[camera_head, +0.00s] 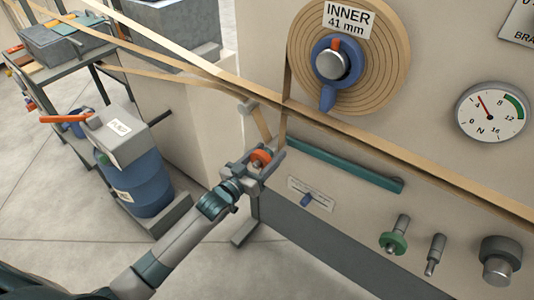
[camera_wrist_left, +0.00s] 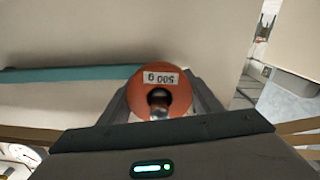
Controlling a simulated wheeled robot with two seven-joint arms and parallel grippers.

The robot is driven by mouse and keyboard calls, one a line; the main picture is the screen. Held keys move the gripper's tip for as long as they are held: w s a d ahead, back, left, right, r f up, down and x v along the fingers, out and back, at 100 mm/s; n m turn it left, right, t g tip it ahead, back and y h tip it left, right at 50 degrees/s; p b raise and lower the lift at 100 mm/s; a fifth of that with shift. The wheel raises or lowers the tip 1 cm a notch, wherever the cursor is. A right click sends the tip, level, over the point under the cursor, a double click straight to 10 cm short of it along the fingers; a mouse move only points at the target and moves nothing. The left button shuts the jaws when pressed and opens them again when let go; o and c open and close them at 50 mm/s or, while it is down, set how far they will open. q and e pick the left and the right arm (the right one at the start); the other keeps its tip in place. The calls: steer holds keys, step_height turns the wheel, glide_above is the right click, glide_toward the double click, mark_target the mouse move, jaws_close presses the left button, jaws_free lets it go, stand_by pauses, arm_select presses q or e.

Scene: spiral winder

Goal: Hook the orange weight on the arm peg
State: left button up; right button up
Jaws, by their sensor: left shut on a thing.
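The orange weight (camera_head: 261,156) is a disc held between the fingers of my left gripper (camera_head: 264,164), in front of the machine panel. In the left wrist view the weight (camera_wrist_left: 160,92) faces the camera with an upside-down "500 g" label and a dark central hole with a metal piece in it. The gripper fingers close on its two sides. A teal bar (camera_head: 345,165), perhaps the arm, slopes on the panel just right of the gripper. I cannot make out which part is the arm peg. My right gripper is not in view.
Brown strips (camera_head: 400,150) cross above the gripper. The panel carries a wound coil (camera_head: 390,60), a dial gauge (camera_head: 493,110), a green disc on a peg (camera_head: 393,242), a bare peg (camera_head: 436,254) and a dark knob (camera_head: 499,258). A blue drum (camera_head: 140,185) stands left.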

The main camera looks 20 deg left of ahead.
arm_select(q)
steer(key=shift+f+b, duration=0.35)
steer(key=shift+f, duration=0.25)
steer(key=o, duration=2)
steer(key=shift+c, duration=0.2)
steer(key=shift+f, duration=0.1)
steer(key=shift+s, duration=0.15)
steer(key=b+v, duration=0.1)
steer(key=v, duration=1.6)
